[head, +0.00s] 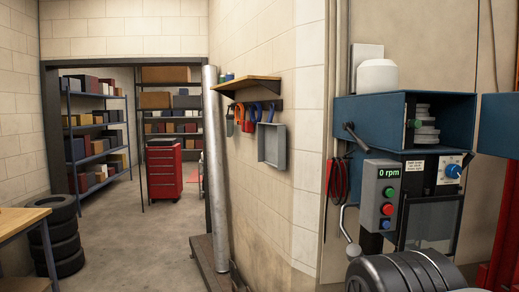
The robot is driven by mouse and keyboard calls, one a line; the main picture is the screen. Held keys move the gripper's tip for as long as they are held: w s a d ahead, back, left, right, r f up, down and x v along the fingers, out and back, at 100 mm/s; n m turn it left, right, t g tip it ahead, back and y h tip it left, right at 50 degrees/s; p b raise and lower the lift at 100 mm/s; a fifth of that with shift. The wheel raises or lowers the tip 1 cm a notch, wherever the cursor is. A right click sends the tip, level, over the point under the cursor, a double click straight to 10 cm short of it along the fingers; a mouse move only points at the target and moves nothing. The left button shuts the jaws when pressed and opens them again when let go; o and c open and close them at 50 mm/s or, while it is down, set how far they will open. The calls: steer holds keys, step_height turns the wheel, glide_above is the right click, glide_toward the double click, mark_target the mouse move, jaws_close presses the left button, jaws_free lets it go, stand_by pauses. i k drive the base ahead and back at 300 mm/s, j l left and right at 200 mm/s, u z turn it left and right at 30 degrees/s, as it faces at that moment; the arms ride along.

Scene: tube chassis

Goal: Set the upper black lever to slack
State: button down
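The upper black lever (356,136) sticks out from the left side of a blue machine cabinet (365,112), just below its open compartment. Its dark knob end is up and to the left, and its arm slopes down to the right toward the grey control box. A second, lower lever (345,228) with a pale ball end hangs below it on the left of the machine. No label or marking for slack is readable at the upper lever. My gripper is not in view.
The grey control box (379,195) has a green "0 rpm" display and several buttons. A blue dial (453,171) sits on its right. A black ribbed tyre-like object (405,275) fills the lower right front. Open floor (150,240) lies to the left.

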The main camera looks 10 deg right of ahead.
mark_target(346, 125)
steer(key=i+j+z, duration=0.1)
steer(key=i, duration=0.4)
steer(key=i+j, duration=0.35)
steer(key=i, duration=0.15)
steer(key=z, duration=0.05)
